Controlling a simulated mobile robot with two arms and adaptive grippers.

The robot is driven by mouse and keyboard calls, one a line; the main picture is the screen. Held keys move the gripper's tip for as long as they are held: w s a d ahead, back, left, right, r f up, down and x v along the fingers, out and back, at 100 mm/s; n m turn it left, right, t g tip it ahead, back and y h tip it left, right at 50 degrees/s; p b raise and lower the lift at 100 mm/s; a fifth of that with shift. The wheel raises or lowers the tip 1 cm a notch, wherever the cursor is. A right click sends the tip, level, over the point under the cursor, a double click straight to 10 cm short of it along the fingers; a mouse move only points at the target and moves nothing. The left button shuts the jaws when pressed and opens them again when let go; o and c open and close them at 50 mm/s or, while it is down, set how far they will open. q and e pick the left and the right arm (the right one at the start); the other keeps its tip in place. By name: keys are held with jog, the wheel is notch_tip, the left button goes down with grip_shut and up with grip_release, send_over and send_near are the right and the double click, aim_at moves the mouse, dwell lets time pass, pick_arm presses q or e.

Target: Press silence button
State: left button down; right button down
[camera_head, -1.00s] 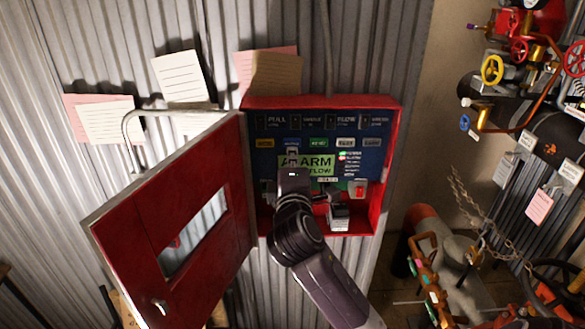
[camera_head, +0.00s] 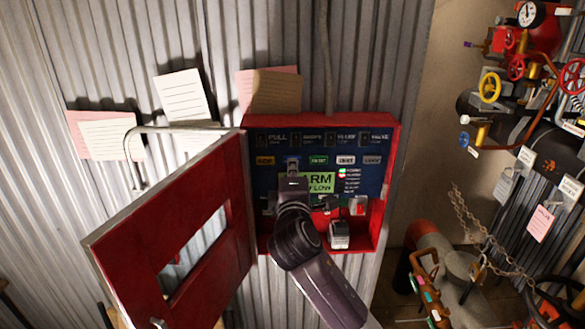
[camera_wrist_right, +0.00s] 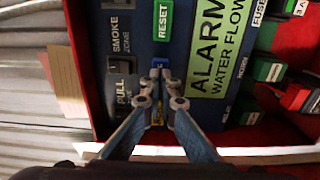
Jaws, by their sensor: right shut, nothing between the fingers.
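The alarm panel (camera_head: 261,182) sits inside an open red box on the wall. In its button row, the green RESET button (camera_head: 318,160) is readable right of my right gripper (camera_head: 293,165). In the right wrist view, a blue button (camera_wrist_right: 157,61) lies between the green RESET button (camera_wrist_right: 162,20) and a yellow one (camera_wrist_right: 158,122). Its label is hidden, so I cannot read it as silence. My right gripper (camera_wrist_right: 160,74) is shut and empty, with its tips at the blue button's edge. I cannot tell whether they touch it. My left gripper is out of view.
The red box door (camera_head: 205,205) stands open to the left. A bent grey pipe (camera_head: 165,129) runs behind it. A small grey-and-black block (camera_head: 339,234) sits on the box's lower ledge. Red pipework with a yellow valve wheel (camera_head: 490,87) is at the right.

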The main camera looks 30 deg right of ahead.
jog(key=shift+w+d, duration=0.2)
jog(key=shift+w, duration=0.15)
jog(key=p+v, duration=0.1)
jog(key=v, duration=0.5)
jog(key=shift+p, duration=0.4)
dwell(0.6)
